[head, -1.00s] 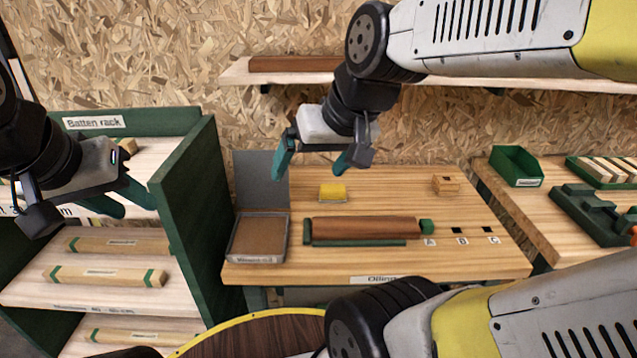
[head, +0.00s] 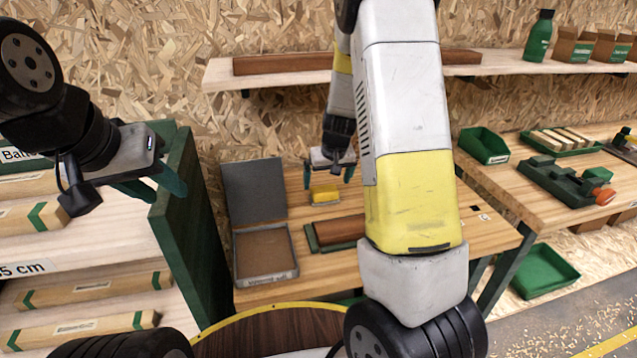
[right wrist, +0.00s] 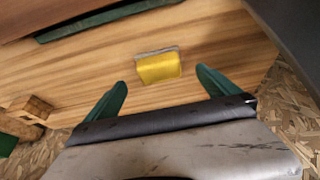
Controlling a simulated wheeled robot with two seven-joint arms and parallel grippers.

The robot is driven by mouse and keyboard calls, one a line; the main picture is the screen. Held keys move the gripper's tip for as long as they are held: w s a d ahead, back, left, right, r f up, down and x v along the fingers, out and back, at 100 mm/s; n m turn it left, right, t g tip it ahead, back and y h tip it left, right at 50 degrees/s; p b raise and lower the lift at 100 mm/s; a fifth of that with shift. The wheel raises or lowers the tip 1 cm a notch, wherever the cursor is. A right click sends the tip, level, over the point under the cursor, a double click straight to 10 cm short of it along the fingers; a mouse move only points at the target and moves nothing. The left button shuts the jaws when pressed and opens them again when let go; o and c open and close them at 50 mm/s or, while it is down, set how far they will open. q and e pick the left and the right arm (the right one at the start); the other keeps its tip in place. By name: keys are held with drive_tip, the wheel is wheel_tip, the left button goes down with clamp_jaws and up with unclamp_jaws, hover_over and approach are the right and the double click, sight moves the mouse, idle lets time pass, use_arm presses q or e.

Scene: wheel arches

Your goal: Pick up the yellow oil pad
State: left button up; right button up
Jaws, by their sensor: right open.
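The yellow oil pad (head: 325,193) lies on the wooden bench top (head: 268,293), near its back part, behind the brown wooden roll. My right gripper (head: 329,178) is over the back of the bench, close to the pad. In the right wrist view the pad (right wrist: 160,67) shows its yellow face and a grey edge, and it lies just beyond and between the two green fingertips (right wrist: 162,82). The right gripper is open and empty. My left gripper (head: 158,188) is by the green side panel of the rack at the left, with its green fingers apart and nothing seen between them.
A grey open tray box (head: 240,284) stands at the left of the bench. The brown roll (head: 340,229) lies in front of the pad, partly hidden by my right arm. A shelf (head: 300,79) runs above. A small wooden block (right wrist: 28,108) sits on the bench.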

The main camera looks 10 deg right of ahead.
sight(324, 188)
drive_tip(key=x, duration=0.8)
drive_tip(key=shift+w+d+r, duration=0.1)
drive_tip(key=shift+w+r, duration=0.05)
drive_tip(key=shift+w, duration=0.2)
drive_tip(key=shift+c, duration=0.2)
drive_tip(key=c, duration=1.3)
drive_tip(key=shift+r, duration=0.15)
drive_tip(key=shift+r, duration=0.55)
wheel_tip(324, 188, up, 2)
drive_tip(key=shift+r, duration=0.2)
drive_tip(key=s, duration=0.5)
drive_tip(key=s+a, duration=0.1)
drive_tip(key=s, duration=0.4)
drive_tip(key=s+r, duration=0.1)
drive_tip(key=s, duration=0.5)
drive_tip(key=shift+a+r, duration=0.15)
drive_tip(key=shift+a, duration=0.05)
